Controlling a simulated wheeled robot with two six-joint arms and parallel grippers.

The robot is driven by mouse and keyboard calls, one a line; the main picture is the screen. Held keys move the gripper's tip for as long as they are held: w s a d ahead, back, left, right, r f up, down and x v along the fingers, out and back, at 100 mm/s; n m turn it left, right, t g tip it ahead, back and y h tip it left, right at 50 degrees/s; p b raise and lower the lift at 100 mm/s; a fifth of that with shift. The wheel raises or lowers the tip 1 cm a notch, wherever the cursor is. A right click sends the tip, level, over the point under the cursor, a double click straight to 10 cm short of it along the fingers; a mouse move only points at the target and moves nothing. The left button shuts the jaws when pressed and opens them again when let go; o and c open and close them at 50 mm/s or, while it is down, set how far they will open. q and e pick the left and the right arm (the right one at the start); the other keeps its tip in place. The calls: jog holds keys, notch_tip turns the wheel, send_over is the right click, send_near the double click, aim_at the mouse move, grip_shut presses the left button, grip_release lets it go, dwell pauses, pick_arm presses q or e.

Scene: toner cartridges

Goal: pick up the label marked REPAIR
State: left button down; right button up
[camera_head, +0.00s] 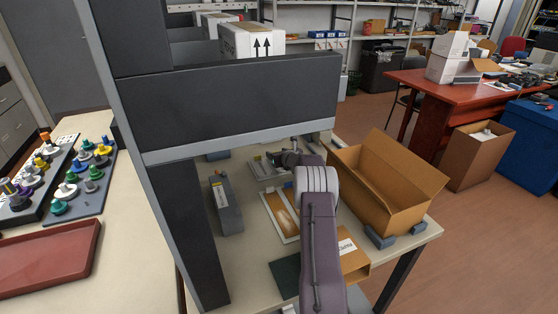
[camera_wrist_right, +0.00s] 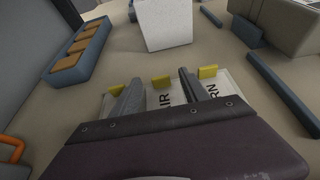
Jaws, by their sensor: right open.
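The label whose visible letters read "AIR" (camera_wrist_right: 165,98) lies between my right gripper's fingers in the wrist view, with a yellow tab (camera_wrist_right: 161,81) at its far end. Its near part is hidden by my gripper body. My right gripper (camera_wrist_right: 159,77) is open, one finger on each side of this label, with no grip on it. A label ending in "RN" (camera_wrist_right: 213,92) lies to the right, and another white label (camera_wrist_right: 108,104) to the left; both have yellow tabs. In the head view my right gripper (camera_head: 287,158) is over the table's far part. My left gripper is not in view.
A white block (camera_wrist_right: 164,22) and a blue tray with orange-brown pieces (camera_wrist_right: 52,68) stand beyond the labels.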

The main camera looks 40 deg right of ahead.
jog(key=shift+x, duration=1.05)
jog(key=shift+s, duration=0.1)
grip_shut()
